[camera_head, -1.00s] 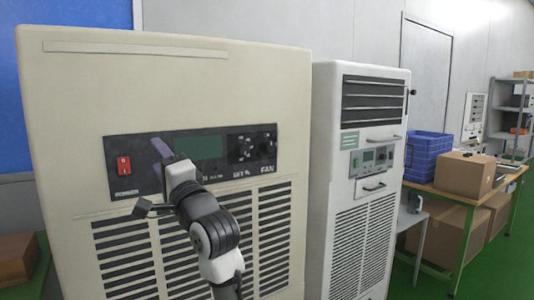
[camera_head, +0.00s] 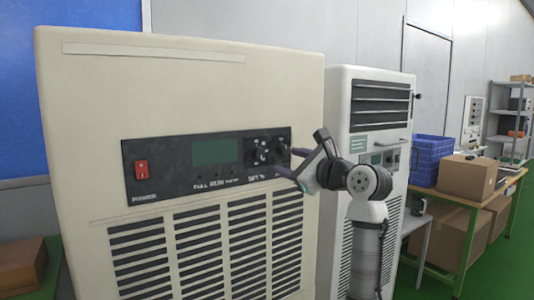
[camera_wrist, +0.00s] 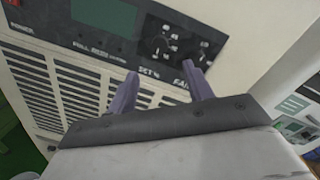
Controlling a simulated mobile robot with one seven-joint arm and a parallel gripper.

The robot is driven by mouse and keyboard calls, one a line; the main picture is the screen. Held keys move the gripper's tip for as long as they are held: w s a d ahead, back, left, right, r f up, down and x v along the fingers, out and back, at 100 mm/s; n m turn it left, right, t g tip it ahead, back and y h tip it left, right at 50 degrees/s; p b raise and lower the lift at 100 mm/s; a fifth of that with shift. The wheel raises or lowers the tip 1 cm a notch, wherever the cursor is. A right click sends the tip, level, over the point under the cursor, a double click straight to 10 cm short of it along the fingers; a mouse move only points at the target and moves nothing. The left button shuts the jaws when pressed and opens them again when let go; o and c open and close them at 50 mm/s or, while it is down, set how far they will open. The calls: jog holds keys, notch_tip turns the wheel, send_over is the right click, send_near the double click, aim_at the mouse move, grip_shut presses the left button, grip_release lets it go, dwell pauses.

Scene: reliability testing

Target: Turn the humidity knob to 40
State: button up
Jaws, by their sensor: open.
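The black control panel (camera_head: 160,165) is on the cream dehumidifier-like cabinet. The dark knob above the "SET %" label (camera_head: 260,151) has white marks around it; it also shows in the wrist view (camera_wrist: 160,45). Its exact setting is too small to read. The FAN knob (camera_wrist: 204,52) is to its right, partly covered by a finger in the head view. My gripper (camera_head: 284,161) is open and empty in front of the panel's right end. In the wrist view my gripper (camera_wrist: 160,69) has its two purple fingertips apart, below the knobs, touching neither as far as I can tell.
A red power switch (camera_head: 142,170) and a dark green display (camera_head: 216,152) are on the same panel. A white cabinet (camera_head: 340,110) stands close on the right, behind my arm. Farther right are a blue crate (camera_head: 429,155) and a cardboard box (camera_head: 466,177) on a table.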

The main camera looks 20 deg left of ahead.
aim_at(261, 154)
jog(key=p+x, duration=0.3)
jog(key=x, duration=0.7)
jog(key=shift+w+a, duration=0.25)
jog(key=shift+a, duration=0.1)
jog(key=c, duration=1)
jog(key=shift+o, duration=0.2)
